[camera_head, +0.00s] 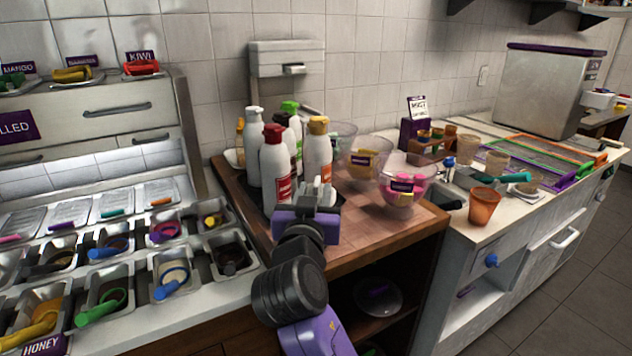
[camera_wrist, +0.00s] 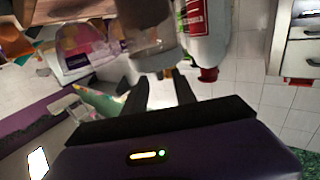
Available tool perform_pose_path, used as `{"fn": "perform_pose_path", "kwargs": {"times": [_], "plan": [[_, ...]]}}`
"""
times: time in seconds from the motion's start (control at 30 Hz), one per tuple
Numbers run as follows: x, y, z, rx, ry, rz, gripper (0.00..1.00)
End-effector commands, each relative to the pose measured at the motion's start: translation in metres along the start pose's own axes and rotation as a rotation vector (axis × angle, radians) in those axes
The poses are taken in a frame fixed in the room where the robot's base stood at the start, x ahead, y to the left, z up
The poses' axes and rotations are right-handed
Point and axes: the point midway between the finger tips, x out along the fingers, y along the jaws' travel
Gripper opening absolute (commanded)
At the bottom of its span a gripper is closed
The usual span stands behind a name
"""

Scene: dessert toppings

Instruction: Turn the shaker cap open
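My gripper (camera_head: 318,190) is in front of the gold-capped bottle in the head view. In the wrist view, which looks upside down, its two dark fingers (camera_wrist: 160,80) stand apart with a gap between them. A clear, greyish container with brown contents (camera_wrist: 150,45) shows just beyond the fingertips and may be the shaker. Its cap is not clear, and I cannot tell whether the fingers touch it. In the head view my gripper hides most of that spot.
Bottles crowd close by: a red-capped one (camera_head: 274,165), also in the wrist view (camera_wrist: 205,35), and a gold-capped one (camera_head: 318,150). Clear bowls (camera_head: 405,180) stand to the right on the wooden counter (camera_head: 385,225). Topping trays (camera_head: 170,275) lie left.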

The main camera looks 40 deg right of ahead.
Motion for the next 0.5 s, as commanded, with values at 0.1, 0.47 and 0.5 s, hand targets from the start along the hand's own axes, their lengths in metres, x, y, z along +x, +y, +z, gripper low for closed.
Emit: {"fn": "perform_pose_path", "kwargs": {"times": [0.1,0.47,0.5], "plan": [[0.019,0.000,-0.001,0.000,0.000,0.001,0.33],[0.046,-0.001,0.000,0.000,0.000,-0.002,0.33],[0.047,-0.001,0.000,0.000,0.000,-0.002,0.33]]}}
